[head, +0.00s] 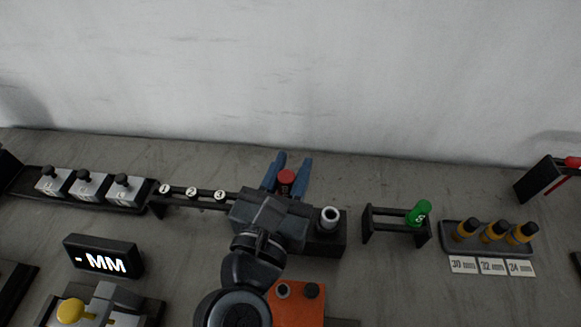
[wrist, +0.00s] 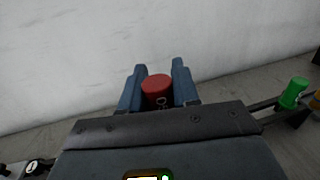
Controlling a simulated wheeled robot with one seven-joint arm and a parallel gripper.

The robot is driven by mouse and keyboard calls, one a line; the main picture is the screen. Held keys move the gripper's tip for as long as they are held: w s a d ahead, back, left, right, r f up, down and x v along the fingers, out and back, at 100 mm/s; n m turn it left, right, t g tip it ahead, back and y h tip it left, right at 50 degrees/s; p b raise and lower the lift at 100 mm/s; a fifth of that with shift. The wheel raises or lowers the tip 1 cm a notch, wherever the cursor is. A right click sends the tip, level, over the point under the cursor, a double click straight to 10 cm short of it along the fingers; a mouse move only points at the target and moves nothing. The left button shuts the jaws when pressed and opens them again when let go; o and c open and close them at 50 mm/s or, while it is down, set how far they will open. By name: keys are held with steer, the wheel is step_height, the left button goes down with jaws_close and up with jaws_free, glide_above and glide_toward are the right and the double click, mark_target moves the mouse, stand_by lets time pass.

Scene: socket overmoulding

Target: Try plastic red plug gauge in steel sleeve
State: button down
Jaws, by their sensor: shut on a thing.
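The red plug gauge (head: 286,177) is held between the two blue fingers of my gripper (head: 287,170). The gauge is apart from this sleeve.
A green plug gauge (head: 418,213) sits in a black rack (head: 385,212) on the right. A grey tray (head: 452,246) with yellow-black pieces stands beyond it. An orange block (head: 298,305) is in front. A numbered rail (head: 178,197), grey blocks and a display (head: 103,257) are on the left.

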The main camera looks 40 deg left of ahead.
steer(key=shift+f+b, duration=1.15)
steer(key=shift+f, duration=0.65)
stand_by(1.7)
steer(key=shift+r+p, duration=1.9)
steer(key=shift+p, duration=0.1)
stand_by(0.4)
steer(key=shift+r+p, duration=1.4)
steer(key=shift+r, duration=1.05)
